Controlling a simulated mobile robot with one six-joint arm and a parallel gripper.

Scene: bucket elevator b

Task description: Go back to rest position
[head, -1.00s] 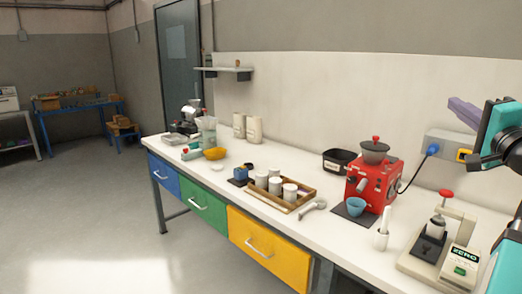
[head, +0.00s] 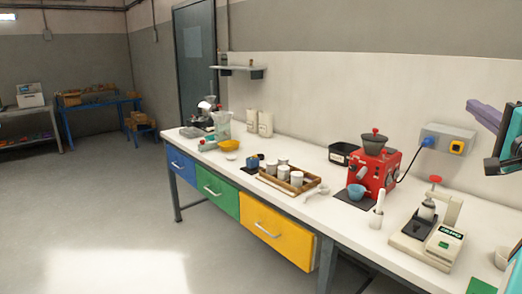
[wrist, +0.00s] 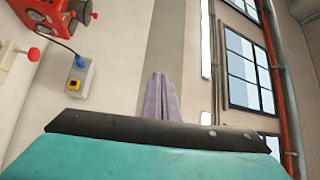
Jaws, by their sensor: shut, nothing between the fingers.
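My gripper (head: 484,115) is at the right edge of the head view, raised above the right end of the workbench (head: 318,212). Its purple fingers point left and are together. In the wrist view my gripper (wrist: 161,97) shows its purple fingers side by side, shut and empty, with the wall and windows beyond. Nothing on the bench touches it. Much of my arm is cut off by the right edge of the head view.
The bench holds a red grinder (head: 377,168) with a blue cup (head: 356,192), a wooden tray (head: 290,187) of white containers, and a scale (head: 428,240) with a press. A wall socket box (head: 447,138) is near my gripper. The floor at left is clear.

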